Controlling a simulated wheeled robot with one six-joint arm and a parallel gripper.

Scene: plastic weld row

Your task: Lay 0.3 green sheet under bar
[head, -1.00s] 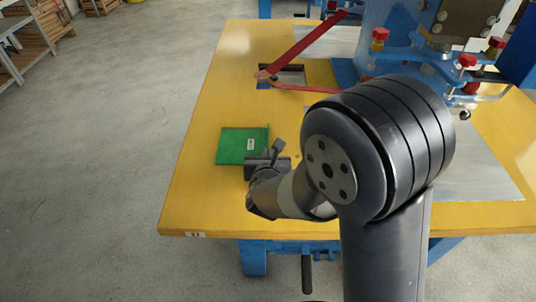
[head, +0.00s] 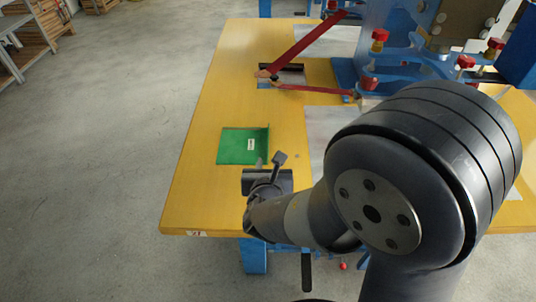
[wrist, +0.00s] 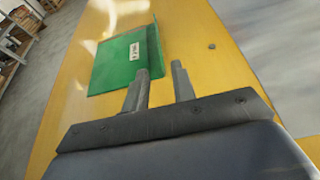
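The green sheet (head: 238,146) lies on the yellow table near its left edge, with a small white label on it and a raised lip along its right side. It also shows in the wrist view (wrist: 122,58). My gripper (head: 269,160) is just in front of the sheet, at its near right corner. The bar (head: 288,67) appears to be the dark one over the opening between the red arms; I cannot be sure.
The yellow table (head: 205,190) has free room left of and beyond the sheet. Two red arms (head: 303,44) reach left from the blue machine (head: 400,62). Grey metal plates (head: 325,125) lie on the right. A small round stud (wrist: 211,46) sits right of the sheet.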

